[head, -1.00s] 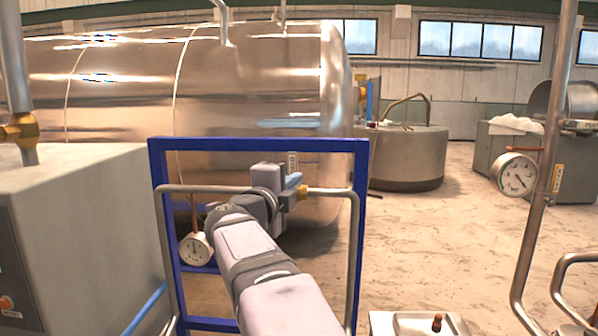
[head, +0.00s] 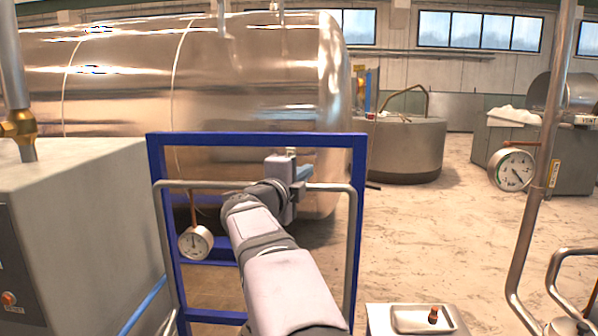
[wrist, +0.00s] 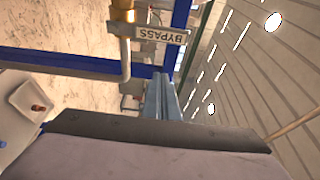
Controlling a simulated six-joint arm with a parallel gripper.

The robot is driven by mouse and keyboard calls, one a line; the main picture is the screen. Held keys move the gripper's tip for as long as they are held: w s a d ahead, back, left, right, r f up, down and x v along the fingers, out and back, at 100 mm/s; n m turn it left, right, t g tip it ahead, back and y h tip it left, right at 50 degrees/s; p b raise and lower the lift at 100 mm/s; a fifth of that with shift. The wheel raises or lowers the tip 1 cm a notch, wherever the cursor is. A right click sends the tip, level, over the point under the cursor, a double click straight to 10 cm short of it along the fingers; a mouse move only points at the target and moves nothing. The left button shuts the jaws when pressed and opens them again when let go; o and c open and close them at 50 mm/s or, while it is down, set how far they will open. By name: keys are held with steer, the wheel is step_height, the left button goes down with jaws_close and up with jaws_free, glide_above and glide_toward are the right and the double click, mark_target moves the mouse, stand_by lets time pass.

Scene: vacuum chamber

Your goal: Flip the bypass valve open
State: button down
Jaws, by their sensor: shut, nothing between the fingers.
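The bypass valve's brass body (wrist: 122,14) sits on a pale pipe at the top of the wrist view, beside a tag (wrist: 160,34) reading BYPASS. The valve's handle cannot be made out. In the head view my arm hides the valve on the grey pipe (head: 325,187) inside the blue frame. My gripper (wrist: 160,82) is shut and empty. Its bluish fingers point toward the tag area in the wrist view; whether they touch anything cannot be told. My gripper (head: 304,173) also shows in the head view at the pipe's upper run.
The blue frame (head: 258,140) surrounds the pipe, with a gauge (head: 195,242) at its lower left. A large steel tank (head: 250,80) stands behind. A grey cabinet (head: 80,200) is at left, a tray (head: 412,310) at lower right, and a gauged pipe (head: 540,190) at right.

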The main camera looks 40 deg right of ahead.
steer(key=w+d+p, duration=0.2)
steer(key=w+p, duration=0.2)
steer(key=w, duration=0.1)
steer(key=shift+w+d, duration=0.2)
steer(key=shift+d, duration=0.15)
steer(key=shift+w+a+n, duration=0.3)
steer(key=shift+a+n, duration=0.05)
steer(key=shift+n, duration=0.15)
stand_by(0.4)
steer(key=w+a+f+n+t+b, duration=0.3)
steer(key=n+t+b, duration=0.1)
steer(key=n, duration=0.6)
steer(key=w+a+f+n+t+y+b, duration=0.1)
steer(key=w+a+f+n+t+b, duration=0.2)
steer(key=n+b, duration=0.3)
steer(key=shift+w+a+f+n+t, duration=0.45)
steer(key=shift+f+n, duration=0.15)
steer(key=shift+n, duration=2.2)
steer(key=shift+f, duration=0.15)
